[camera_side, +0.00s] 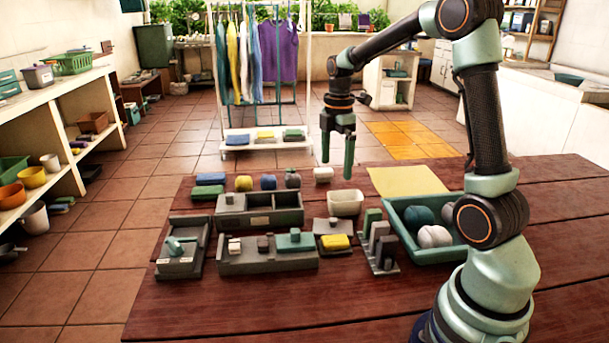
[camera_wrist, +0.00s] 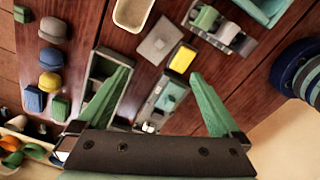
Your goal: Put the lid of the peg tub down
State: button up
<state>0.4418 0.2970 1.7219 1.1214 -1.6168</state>
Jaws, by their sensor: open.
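My gripper (camera_side: 337,168) is open and empty, pointing down above the back of the wooden table. In the wrist view its two green fingers (camera_wrist: 160,73) stand wide apart with nothing between them. I cannot tell for sure which container is the peg tub. A grey two-compartment box (camera_side: 259,218) stands left of the gripper, with its inside partly visible. A grey tray with small blocks (camera_side: 240,267) lies in front of it. A small grey box with a teal-knobbed piece (camera_side: 180,263) stands at the left. A flat grey plate (camera_wrist: 151,46) lies beside a yellow block (camera_wrist: 182,58).
A cream tub (camera_side: 346,203) stands below the gripper. A teal tray (camera_side: 407,240) with balls lies at the right, beside an upright holder with blocks (camera_side: 380,250). Several soap-like blocks line the back edge, including a yellow one (camera_side: 243,183). The table's front is clear.

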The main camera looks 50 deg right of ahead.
jog(key=s+a+r+m+t, duration=0.2)
jog(key=a+m, duration=0.4)
jog(key=a, duration=0.3)
jog(key=s+a+r+m+t, duration=0.3)
jog(key=s+a+r+m, duration=0.2)
jog(key=s+a+m, duration=0.2)
jog(key=shift+s+a+t, duration=0.3)
jog(key=shift+a, duration=0.7)
